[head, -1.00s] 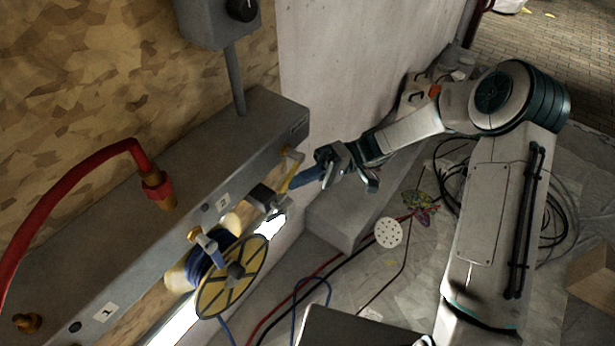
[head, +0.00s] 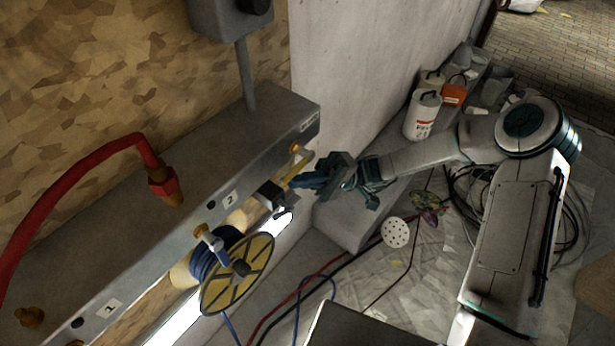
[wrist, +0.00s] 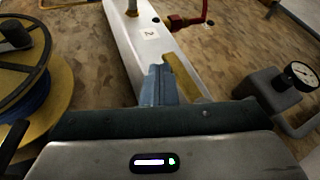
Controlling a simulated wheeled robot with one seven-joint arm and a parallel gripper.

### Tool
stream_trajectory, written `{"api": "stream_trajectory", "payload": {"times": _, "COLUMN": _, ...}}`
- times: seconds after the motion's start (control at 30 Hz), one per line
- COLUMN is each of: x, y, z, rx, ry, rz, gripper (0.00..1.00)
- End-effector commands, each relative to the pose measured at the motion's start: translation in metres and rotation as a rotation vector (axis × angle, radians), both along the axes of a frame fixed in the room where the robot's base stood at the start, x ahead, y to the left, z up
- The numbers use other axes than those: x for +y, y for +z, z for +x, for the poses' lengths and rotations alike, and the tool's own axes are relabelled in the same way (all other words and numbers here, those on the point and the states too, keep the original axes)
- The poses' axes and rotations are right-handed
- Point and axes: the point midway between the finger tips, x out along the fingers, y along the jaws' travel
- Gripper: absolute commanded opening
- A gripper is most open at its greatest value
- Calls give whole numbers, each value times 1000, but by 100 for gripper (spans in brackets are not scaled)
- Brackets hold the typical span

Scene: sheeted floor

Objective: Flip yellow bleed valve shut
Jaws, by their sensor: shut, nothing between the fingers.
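The yellow bleed valve handle (head: 302,167) is at the right end of the grey manifold (head: 262,132) in the head view. It slants down and outward from the manifold's front. In the wrist view the yellow handle (wrist: 186,76) lies just right of my fingers. My gripper (head: 294,185) is shut, with its blue fingers close beside the handle. The same blue fingers show in the wrist view (wrist: 160,70), closed together with nothing between them. I cannot tell whether they touch the handle. The lower end of the handle is partly hidden by the fingers and gripper body.
A hose reel (head: 238,275) with blue hose hangs left of my gripper. A red hose (head: 75,175) joins the manifold top. A pressure gauge (wrist: 300,74) stands right in the wrist view. White canisters (head: 422,115) stand by the wall. Cables lie on the floor.

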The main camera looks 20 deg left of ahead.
Motion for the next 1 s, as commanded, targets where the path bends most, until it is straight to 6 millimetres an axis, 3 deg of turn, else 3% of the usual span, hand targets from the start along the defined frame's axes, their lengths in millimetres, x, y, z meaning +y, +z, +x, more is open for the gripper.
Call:
{"api": "stream_trajectory", "payload": {"times": 0.53, "x": -1, "y": -6, "z": 0, "rx": 0, "ry": -2, "rz": -1, "gripper": 0}}
{"api": "stream_trajectory", "payload": {"times": 0.83, "x": -1, "y": -50, "z": 1, "rx": 2, "ry": 0, "rz": 1, "gripper": 0}}
{"api": "stream_trajectory", "payload": {"times": 1.0, "x": -28, "y": -63, "z": 34, "rx": -1, "ry": -5, "rz": 1, "gripper": 0}}
